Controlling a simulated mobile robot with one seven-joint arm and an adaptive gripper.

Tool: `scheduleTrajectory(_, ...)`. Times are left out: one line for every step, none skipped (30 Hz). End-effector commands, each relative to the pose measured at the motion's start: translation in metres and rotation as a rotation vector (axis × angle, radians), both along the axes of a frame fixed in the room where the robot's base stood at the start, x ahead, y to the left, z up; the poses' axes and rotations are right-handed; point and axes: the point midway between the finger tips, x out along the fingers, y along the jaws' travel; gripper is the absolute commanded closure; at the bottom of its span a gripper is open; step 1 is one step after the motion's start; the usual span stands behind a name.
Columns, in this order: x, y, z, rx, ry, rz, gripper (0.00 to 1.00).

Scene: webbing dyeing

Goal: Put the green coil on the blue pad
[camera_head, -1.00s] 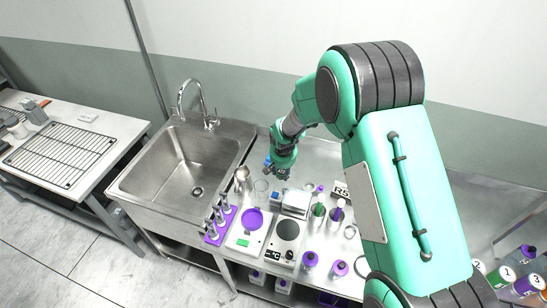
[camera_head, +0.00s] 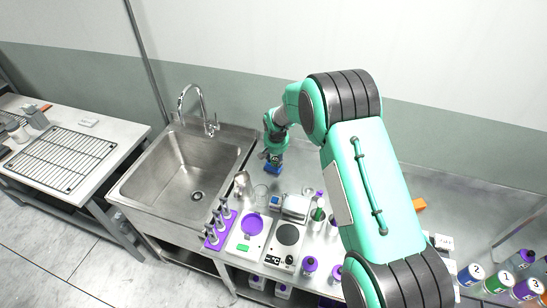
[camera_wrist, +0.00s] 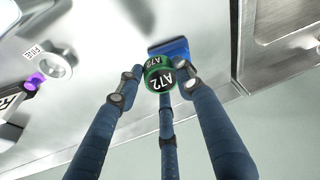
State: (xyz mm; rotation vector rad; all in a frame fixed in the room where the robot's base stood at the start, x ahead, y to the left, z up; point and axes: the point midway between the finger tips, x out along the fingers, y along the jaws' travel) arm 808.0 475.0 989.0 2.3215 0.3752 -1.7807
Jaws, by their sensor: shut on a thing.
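The green coil (camera_wrist: 158,78), labelled A72, is between the fingertips of my gripper (camera_wrist: 155,80) in the wrist view. The three dark blue fingers are shut on it. The blue pad (camera_wrist: 172,47) lies just past the coil on the metal worktop, and the coil overlaps its near edge in this view. I cannot tell whether coil and pad touch. In the head view my gripper (camera_head: 272,157) is at the back of the bench beside the sink, with the blue pad (camera_head: 273,169) showing just below it. The coil is hard to make out there.
The sink (camera_head: 185,165) with its tap is left of the pad. Bottles are to the right.

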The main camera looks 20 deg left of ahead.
Motion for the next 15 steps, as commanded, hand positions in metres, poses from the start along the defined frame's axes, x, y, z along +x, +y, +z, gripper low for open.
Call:
scheduleTrajectory(0.006,0.004,-0.001,0.0,-0.001,0.0,0.88)
scheduleTrajectory(0.009,0.006,-0.001,0.0,-0.001,0.0,0.88)
scheduleTrajectory(0.014,0.008,-0.002,0.0,-0.001,0.0,0.88)
scheduleTrajectory(0.017,0.01,-0.002,0.0,-0.001,0.0,0.88)
scheduleTrajectory(0.02,0.012,-0.002,0.0,0.0,0.0,0.88)
scheduleTrajectory(0.024,0.014,-0.003,0.001,-0.001,0.0,0.88)
scheduleTrajectory(0.027,0.016,-0.003,0.001,-0.001,0.0,0.88)
scheduleTrajectory(0.029,0.017,-0.003,0.001,-0.001,0.0,0.88)
scheduleTrajectory(0.032,0.019,-0.004,0.001,-0.001,0.0,0.88)
scheduleTrajectory(0.034,0.02,-0.004,0.001,0.0,0.0,0.88)
scheduleTrajectory(0.036,0.021,-0.004,0.001,0.0,0.0,0.88)
scheduleTrajectory(0.038,0.022,-0.004,0.001,-0.001,0.0,0.88)
scheduleTrajectory(0.039,0.023,-0.004,0.001,-0.001,0.0,0.88)
scheduleTrajectory(0.04,0.024,-0.004,0.001,-0.001,0.0,0.88)
scheduleTrajectory(0.041,0.024,-0.004,0.001,-0.001,0.0,0.88)
